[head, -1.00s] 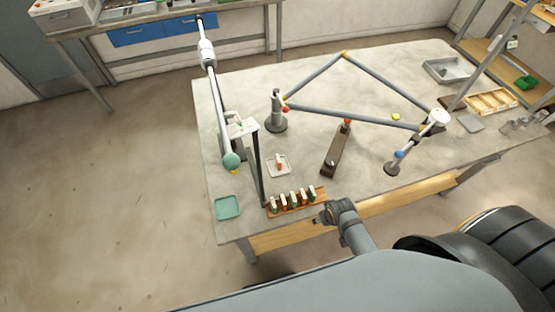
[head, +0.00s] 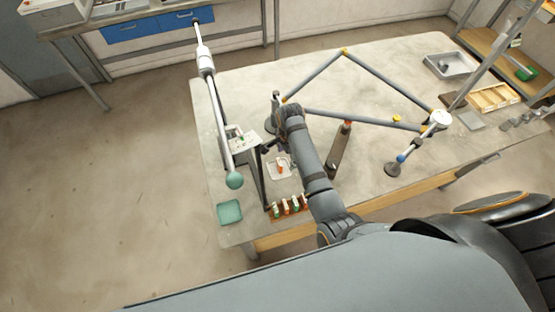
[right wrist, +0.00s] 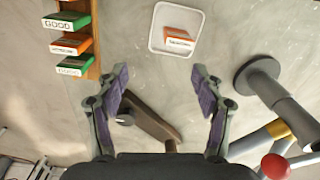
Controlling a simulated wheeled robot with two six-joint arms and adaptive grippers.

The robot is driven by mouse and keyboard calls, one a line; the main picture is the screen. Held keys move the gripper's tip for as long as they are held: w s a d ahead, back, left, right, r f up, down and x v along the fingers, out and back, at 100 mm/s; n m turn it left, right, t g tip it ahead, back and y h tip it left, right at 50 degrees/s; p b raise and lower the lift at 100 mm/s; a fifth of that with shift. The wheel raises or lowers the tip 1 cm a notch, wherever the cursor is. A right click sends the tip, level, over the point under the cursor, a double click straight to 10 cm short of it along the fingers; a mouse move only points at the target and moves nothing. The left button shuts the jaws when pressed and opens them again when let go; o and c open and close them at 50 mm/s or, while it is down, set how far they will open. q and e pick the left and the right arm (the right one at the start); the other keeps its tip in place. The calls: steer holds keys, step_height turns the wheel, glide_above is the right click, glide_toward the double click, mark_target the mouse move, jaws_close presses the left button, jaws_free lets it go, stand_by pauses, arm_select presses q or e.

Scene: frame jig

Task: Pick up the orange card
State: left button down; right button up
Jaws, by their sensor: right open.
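An orange card with a white label (right wrist: 180,40) lies in a small white square tray (right wrist: 155,45) on the table. In the head view the card (head: 281,164) and the tray (head: 287,177) show just left of my right forearm. My right gripper (right wrist: 160,82) is open and empty, with the tray beyond its fingertips in the wrist view. More orange and green cards stand in a wooden rack (right wrist: 94,45). My left gripper is not in view.
A frame of grey bars (head: 315,75) with a round post base lies behind my right wrist. A dark brown bar (head: 338,152) lies to its right. A teal tray (head: 230,212) sits at the front left, near a rod with a teal ball (head: 235,180).

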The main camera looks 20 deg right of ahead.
mark_target(279, 162)
steer(key=shift+m, duration=0.9)
steer(key=w, duration=0.1)
steer(key=w+a+r, duration=0.1)
steer(key=w+a, duration=0.1)
steer(key=shift+w+r, duration=0.25)
steer(key=shift+g, duration=0.3)
steer(key=shift+s+f, duration=0.15)
steer(key=shift+f, duration=0.05)
steer(key=f, duration=0.3)
steer(key=shift+s+d+f, duration=0.1)
steer(key=shift+s+f, duration=0.25)
steer(key=shift+w+f, duration=0.15)
steer(key=shift+f, duration=0.2)
steer(key=shift+w+f, duration=0.15)
steer(key=shift+f, duration=0.5)
steer(key=f+b, duration=0.4)
steer(key=b, duration=0.1)
steer(key=shift+s+f, duration=0.2)
steer(key=shift+w+r, duration=0.1)
steer(key=shift+r, duration=0.15)
steer(key=c, duration=0.6)
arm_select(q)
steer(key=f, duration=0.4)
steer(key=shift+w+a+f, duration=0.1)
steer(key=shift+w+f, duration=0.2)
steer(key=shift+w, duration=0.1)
arm_select(e)
steer(key=c, duration=0.5)
